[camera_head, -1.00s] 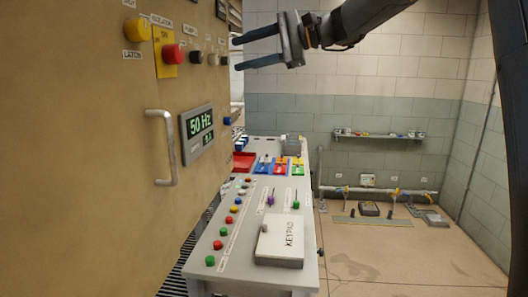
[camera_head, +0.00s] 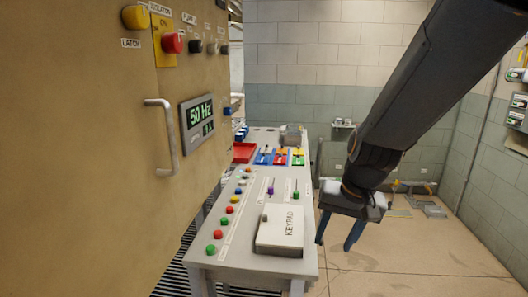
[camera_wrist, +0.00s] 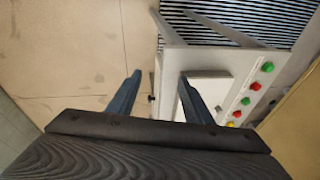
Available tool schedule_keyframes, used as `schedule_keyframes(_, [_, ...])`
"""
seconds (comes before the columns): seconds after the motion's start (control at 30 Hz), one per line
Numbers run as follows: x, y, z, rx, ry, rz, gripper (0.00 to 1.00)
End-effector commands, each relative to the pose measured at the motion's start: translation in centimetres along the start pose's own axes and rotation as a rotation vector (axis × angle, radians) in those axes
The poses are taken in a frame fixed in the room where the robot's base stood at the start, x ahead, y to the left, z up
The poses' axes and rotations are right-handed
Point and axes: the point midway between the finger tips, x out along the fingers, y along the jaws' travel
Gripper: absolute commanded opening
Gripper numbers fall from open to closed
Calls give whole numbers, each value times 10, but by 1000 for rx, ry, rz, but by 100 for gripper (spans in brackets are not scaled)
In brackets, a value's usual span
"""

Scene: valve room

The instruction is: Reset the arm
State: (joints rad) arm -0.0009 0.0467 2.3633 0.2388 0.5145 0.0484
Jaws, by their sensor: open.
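My gripper (camera_head: 338,232) hangs at the right of the control desk in the head view, fingers pointing down, over the bare floor. Its two blue fingers stand apart with nothing between them. In the wrist view my gripper (camera_wrist: 160,92) shows its open fingers at the edge of the desk, one over the floor and one over the desk side. My dark arm comes down from the upper right of the head view and hides part of the back wall and shelf.
The control desk (camera_head: 230,262) carries a keypad box (camera_head: 281,230), coloured buttons and switches. A tan cabinet (camera_head: 90,150) with a handle (camera_head: 166,135), knobs and a 50 Hz display (camera_head: 197,122) fills the left. Floor (camera_head: 420,262) right of the desk is clear.

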Motion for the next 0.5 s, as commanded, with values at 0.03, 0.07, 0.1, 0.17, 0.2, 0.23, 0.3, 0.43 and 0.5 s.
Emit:
schedule_keyframes(0.03, [5, 11, 13, -42, 2, 26, 46])
schedule_keyframes(0.07, [8, 17, 21, -69, 3, 41, 46])
schedule_keyframes(0.1, [12, 25, 29, -106, 6, 59, 46])
schedule_keyframes(0.17, [16, 35, 42, -160, 10, 82, 46])
schedule_keyframes(0.2, [19, 41, 50, -196, 13, 96, 46])
schedule_keyframes(0.23, [21, 45, 56, -222, 14, 105, 46])
schedule_keyframes(0.3, [28, 52, 66, -267, 13, 120, 46])
schedule_keyframes(0.43, [44, 54, 69, -258, -16, 121, 46])
schedule_keyframes(0.5, [52, 56, 73, -255, -32, 123, 46])
